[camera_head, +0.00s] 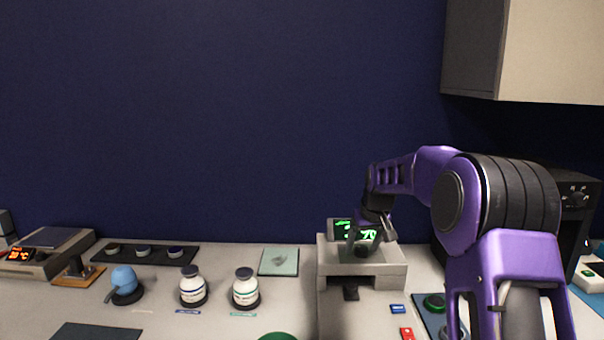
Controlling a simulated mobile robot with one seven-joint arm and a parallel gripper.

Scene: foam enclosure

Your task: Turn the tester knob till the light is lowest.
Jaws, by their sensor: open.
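The tester looks to be the grey box-like unit (388,278) right of centre, with a dark display (341,229) showing green marks and digits at its back. My gripper (371,241) is over this unit, fingers pointing down, open. It partly covers the display, so the reading is not fully legible. A small dark round part (362,252), possibly the knob, shows below and between the fingers. I cannot tell whether the fingers touch it. No separate light can be made out with certainty.
Two white bottles (193,288) and a blue bulb-shaped item (124,280) stand on the left. A cabinet (550,50) overhangs upper right.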

